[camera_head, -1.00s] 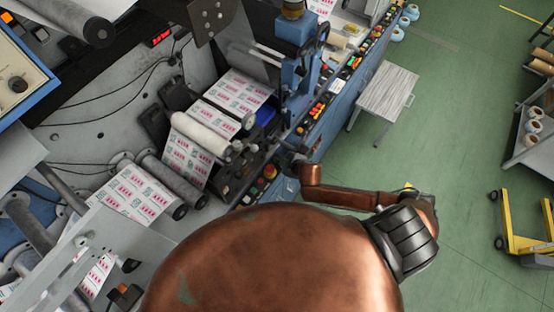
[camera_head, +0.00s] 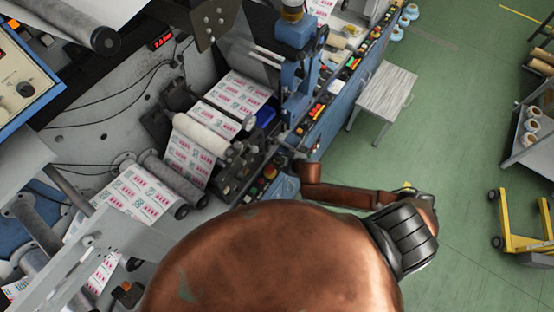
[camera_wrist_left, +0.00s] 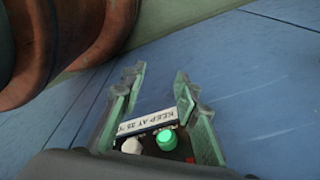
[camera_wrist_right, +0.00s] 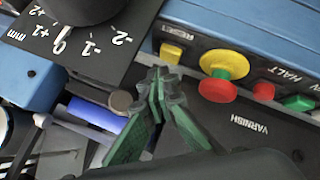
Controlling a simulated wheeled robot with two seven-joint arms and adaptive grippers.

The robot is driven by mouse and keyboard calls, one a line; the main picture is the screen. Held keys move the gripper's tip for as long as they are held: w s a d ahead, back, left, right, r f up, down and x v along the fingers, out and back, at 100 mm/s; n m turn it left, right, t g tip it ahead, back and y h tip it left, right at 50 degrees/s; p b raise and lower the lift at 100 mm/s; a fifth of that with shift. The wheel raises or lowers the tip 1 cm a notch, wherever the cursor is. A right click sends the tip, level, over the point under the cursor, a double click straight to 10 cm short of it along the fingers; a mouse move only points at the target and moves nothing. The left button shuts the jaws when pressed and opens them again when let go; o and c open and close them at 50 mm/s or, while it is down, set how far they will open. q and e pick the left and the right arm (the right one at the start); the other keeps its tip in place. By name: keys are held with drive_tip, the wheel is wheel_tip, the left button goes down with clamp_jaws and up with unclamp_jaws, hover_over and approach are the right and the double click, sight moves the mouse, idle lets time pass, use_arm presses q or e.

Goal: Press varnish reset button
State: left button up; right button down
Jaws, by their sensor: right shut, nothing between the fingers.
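My right gripper (camera_wrist_right: 160,88) is shut and empty in the right wrist view, its tips beside the varnish control panel. The panel carries the printed word VARNISH (camera_wrist_right: 249,127). Above that word are a yellow square button (camera_wrist_right: 171,53), a red mushroom button on a yellow collar (camera_wrist_right: 220,78), a red button (camera_wrist_right: 264,90) and a green button (camera_wrist_right: 299,102). The tips are apart from these, left of the mushroom button.
A black dial plate (camera_wrist_right: 75,45) with a mm scale lies left of my right fingertips. In the head view, printed web (camera_head: 148,192) runs over rollers at left. A small grey table (camera_head: 386,88) stands right of the machine, with green floor beyond.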

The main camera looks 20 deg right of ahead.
drive_tip(key=shift+r+p, duration=2.6)
drive_tip(key=shift+p, duration=0.05)
drive_tip(key=shift+f, duration=0.1)
